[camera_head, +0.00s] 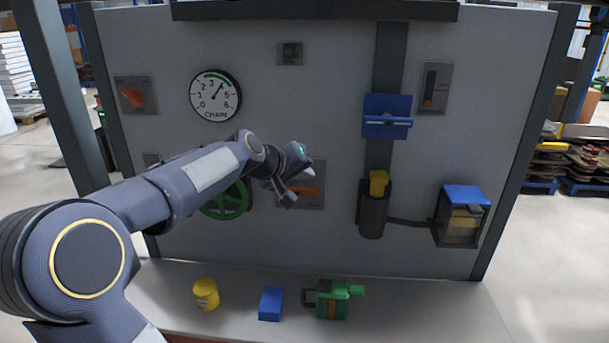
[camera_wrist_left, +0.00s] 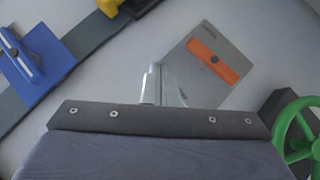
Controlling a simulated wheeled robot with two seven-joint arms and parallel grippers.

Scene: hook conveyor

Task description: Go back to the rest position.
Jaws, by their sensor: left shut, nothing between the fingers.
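My left arm comes in from the left in the head view. Its gripper (camera_head: 300,187) is shut and empty, in front of the grey wall panel (camera_head: 330,100). It partly covers a plate with an orange handle (camera_head: 305,192). The wrist view shows the shut fingers (camera_wrist_left: 150,85) just left of that orange handle (camera_wrist_left: 212,60). I cannot tell whether the fingers touch the plate. My right gripper is not in view.
A green handwheel (camera_head: 225,204) is partly behind my left arm. A blue bracket (camera_head: 387,117) and a dark holder (camera_head: 373,215) are to the right. A yellow tin (camera_head: 206,294), blue block (camera_head: 271,304) and green can (camera_head: 333,300) stand on the ledge (camera_head: 420,310).

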